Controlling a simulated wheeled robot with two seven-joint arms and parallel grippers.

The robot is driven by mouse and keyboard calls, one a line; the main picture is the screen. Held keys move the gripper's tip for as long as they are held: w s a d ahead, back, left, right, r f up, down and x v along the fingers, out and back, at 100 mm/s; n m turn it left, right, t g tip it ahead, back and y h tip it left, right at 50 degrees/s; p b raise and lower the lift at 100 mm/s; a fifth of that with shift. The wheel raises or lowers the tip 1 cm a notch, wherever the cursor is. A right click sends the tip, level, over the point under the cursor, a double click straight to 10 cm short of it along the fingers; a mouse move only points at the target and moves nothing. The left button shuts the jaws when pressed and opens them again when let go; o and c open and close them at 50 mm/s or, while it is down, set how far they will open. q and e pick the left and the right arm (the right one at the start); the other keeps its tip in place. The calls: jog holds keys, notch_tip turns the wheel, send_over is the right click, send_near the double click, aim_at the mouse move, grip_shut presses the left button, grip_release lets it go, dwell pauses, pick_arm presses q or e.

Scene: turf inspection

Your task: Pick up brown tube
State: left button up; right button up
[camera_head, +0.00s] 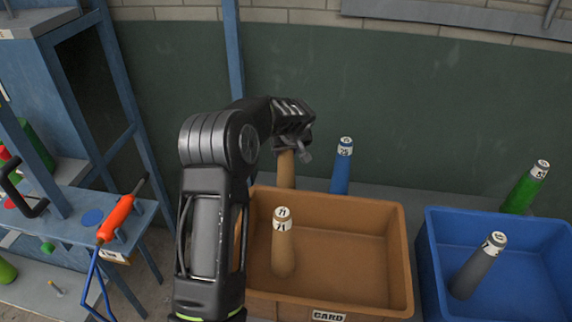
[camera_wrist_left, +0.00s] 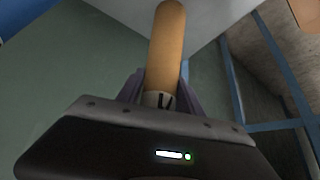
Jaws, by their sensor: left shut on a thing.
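A brown tube (camera_head: 287,170) hangs below my left gripper (camera_head: 296,143), behind the back rim of the brown bin. The left gripper is shut on its top end. In the left wrist view the tube (camera_wrist_left: 167,45) runs out from between the fingers (camera_wrist_left: 160,88), with a white labelled band at the grip. Its lower end is hidden behind the bin in the head view. Another brown tube (camera_head: 283,250), with a white band marked 71, stands tilted inside the bin. My right gripper is not in view.
The brown bin (camera_head: 398,250) is labelled CARD. A blue bin (camera_head: 430,262) beside it holds a grey tube (camera_head: 478,266). A blue tube (camera_head: 341,168) and a green tube (camera_head: 526,188) stand behind the bins. An orange-handled tool (camera_head: 116,220) is at the left bench.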

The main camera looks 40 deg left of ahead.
pick_arm(q)
grip_shut()
dwell(0.5)
notch_tip(320, 180, up, 10)
jog(key=shift+r+b, duration=0.1)
jog(key=shift+b, duration=0.55)
